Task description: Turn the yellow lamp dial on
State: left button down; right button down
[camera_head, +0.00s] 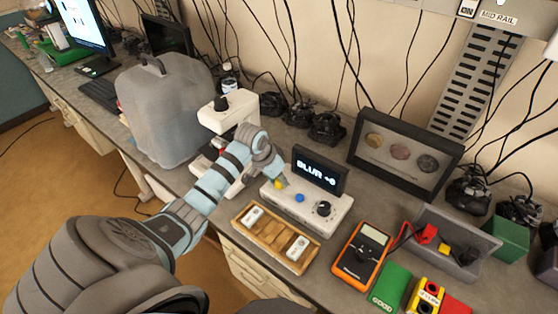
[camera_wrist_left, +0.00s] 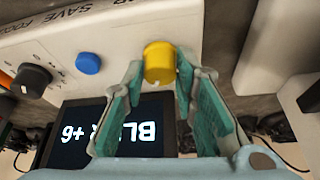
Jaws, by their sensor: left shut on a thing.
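The yellow lamp dial (camera_head: 278,185) sits at the left end of the white control box (camera_head: 330,217). In the left wrist view the yellow dial (camera_wrist_left: 159,60) lies between the tips of my left gripper (camera_wrist_left: 160,70). In the head view my left gripper (camera_head: 281,179) reaches down to the dial from the left and partly covers it. It is shut on the dial. My right gripper is not in view.
On the box are a blue button (camera_head: 299,198), a black knob (camera_head: 323,208) and a screen (camera_head: 318,172) reading "BLUR" with a number. A wooden tray (camera_head: 272,238) lies in front. An orange multimeter (camera_head: 361,249) lies right. A white microscope-like stand (camera_head: 227,120) is behind my left arm.

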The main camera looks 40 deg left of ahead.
pick_arm(q)
jog(key=shift+a+m+h, duration=0.1)
jog(key=shift+m+h, duration=0.4)
jog(key=shift+m, duration=0.7)
jog(key=shift+g, duration=0.3)
jog(key=c, duration=1.3)
grip_release()
jog(key=v, duration=1.2)
jog(key=shift+s, duration=0.1)
jog(key=shift+f, duration=0.1)
